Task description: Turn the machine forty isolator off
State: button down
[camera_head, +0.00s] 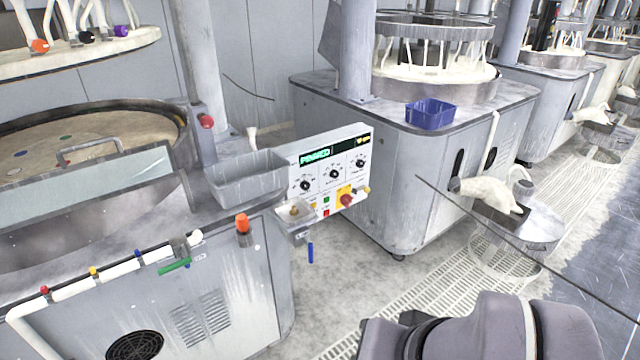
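A light control panel (330,170) stands at the middle, on the near left machine (240,290). It has a lit green display (315,156), several black rotary knobs and small coloured buttons. A red knob on a yellow plate (346,198) sits at its lower right; it looks like an isolator or stop switch, and I cannot tell which or read its position. No machine number is readable. Part of my arm (490,330) shows at the bottom right, well below and right of the panel. My gripper's fingertips are not in view.
A grey tray (247,178) and an orange-topped knob (242,223) are left of the panel. A second machine with a blue basket (431,114) stands behind it. Wet floor with white grating (410,310) lies between. A thin dark line crosses the right side.

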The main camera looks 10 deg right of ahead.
aim_at(346, 200)
jog(key=i+l+u, duration=0.4)
jog(key=i+l, duration=1.6)
jog(key=i, duration=0.1)
